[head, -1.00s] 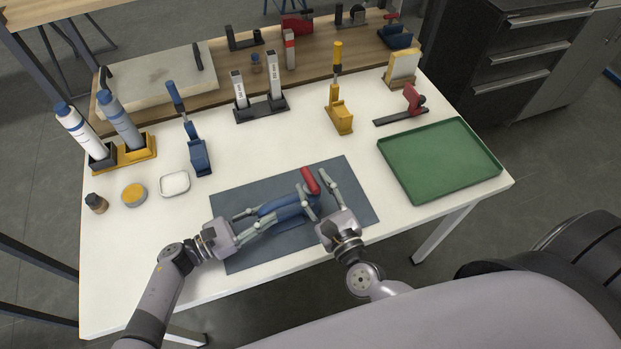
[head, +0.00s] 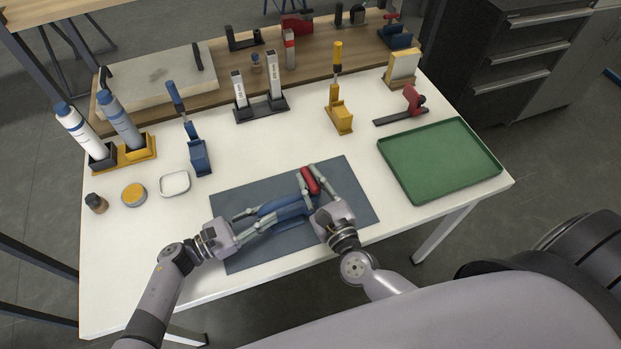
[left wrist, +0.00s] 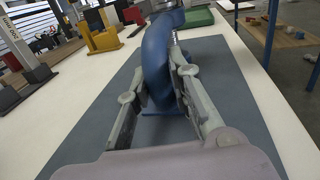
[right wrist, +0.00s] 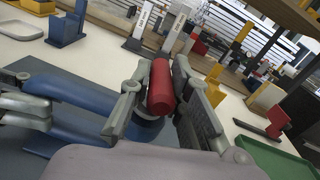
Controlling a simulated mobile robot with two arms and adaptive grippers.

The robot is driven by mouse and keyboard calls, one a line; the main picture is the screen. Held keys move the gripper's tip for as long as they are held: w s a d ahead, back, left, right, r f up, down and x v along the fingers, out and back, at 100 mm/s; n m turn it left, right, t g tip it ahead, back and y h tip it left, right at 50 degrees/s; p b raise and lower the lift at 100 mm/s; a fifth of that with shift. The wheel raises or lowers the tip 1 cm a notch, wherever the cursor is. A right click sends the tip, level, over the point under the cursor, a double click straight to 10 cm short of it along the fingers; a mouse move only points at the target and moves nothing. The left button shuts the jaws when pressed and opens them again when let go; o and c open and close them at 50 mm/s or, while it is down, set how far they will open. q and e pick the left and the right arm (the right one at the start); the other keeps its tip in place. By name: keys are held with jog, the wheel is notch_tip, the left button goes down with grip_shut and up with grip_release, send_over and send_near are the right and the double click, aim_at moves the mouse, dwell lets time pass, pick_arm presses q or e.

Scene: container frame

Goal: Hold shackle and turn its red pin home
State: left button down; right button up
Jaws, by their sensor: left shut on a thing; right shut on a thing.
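A blue shackle (head: 280,205) lies over the grey mat (head: 236,196) on the white table. My left gripper (head: 250,222) is shut on the shackle's rounded bow, which also shows between its fingers in the left wrist view (left wrist: 157,62). The red pin (head: 310,180) is at the shackle's right end. My right gripper (head: 314,184) is shut on the red pin, with one finger on each side; the pin stands between the fingers in the right wrist view (right wrist: 161,88).
A green tray (head: 440,192) lies to the right of the mat. A white dish (head: 175,184), a yellow tin (head: 134,195) and a small dark jar (head: 96,203) stand to the left. Upright tools and bottles (head: 122,120) stand behind. The table right of the mat's front is clear.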

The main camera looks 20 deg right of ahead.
grip_shut()
jog(key=shift+h, duration=0.3)
jog(key=shift+m+g+h, duration=0.5)
jog(key=shift+m+h, duration=1.9)
jog(key=shift+h, duration=1)
jog(key=o, duration=0.8)
grip_release()
jog(key=shift+c, duration=0.2)
jog(key=v, duration=1.2)
